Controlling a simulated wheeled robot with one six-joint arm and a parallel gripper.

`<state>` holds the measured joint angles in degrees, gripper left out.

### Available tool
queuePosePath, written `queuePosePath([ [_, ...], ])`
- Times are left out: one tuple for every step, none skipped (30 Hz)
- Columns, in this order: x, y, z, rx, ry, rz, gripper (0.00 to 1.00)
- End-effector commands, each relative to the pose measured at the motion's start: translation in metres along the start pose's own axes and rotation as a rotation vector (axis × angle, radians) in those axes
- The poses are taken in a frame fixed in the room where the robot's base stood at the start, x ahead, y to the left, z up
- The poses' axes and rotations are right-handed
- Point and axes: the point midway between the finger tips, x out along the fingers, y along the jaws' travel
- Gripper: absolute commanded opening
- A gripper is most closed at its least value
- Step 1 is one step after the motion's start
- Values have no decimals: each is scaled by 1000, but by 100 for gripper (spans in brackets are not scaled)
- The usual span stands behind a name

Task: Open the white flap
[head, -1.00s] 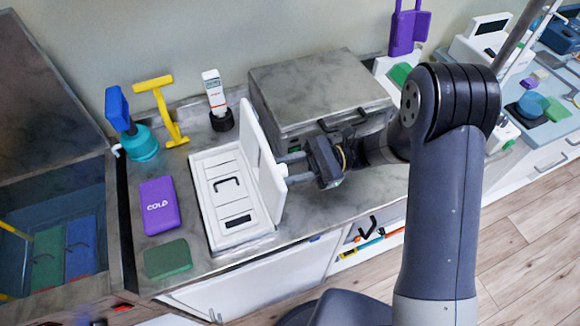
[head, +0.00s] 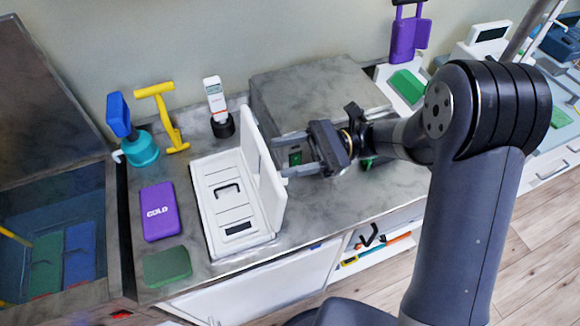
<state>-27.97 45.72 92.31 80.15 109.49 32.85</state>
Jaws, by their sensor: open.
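The white flap (head: 264,172) stands upright on the right side of a shallow white box (head: 207,213), whose inside is exposed with a dark handle and a dark slot. My gripper (head: 279,158) is to the right of the flap, pointing left, with its two fingers spread apart and nothing seen between them. The fingertips are close to the flap's outer face; I cannot tell whether they touch it.
A grey metal box (head: 315,90) stands behind my gripper. A purple cold pack (head: 159,211) and a green block (head: 167,265) lie left of the white box. Some counter is clear at right.

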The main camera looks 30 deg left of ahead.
Motion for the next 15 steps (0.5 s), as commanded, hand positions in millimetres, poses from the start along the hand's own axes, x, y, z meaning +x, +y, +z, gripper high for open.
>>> queuePosePath([
  [1,-1,8,-4,1,1,51],
  [2,-2,12,-3,1,1,51],
  [2,-2,16,-3,1,2,51],
  [3,-3,19,-2,1,2,51],
  [3,-3,21,-2,0,2,51],
  [4,-4,24,0,0,1,51],
  [4,-4,26,0,0,1,51],
  [4,-4,27,0,0,1,51],
  [4,-4,28,0,-1,1,51],
  [4,-4,28,0,-1,1,51],
  [4,-4,29,0,-1,1,51],
  [4,-4,29,1,-1,1,51],
  [4,-4,29,1,-1,1,51],
  [4,-4,29,1,-1,1,51],
  [4,-4,29,1,-1,1,51],
])
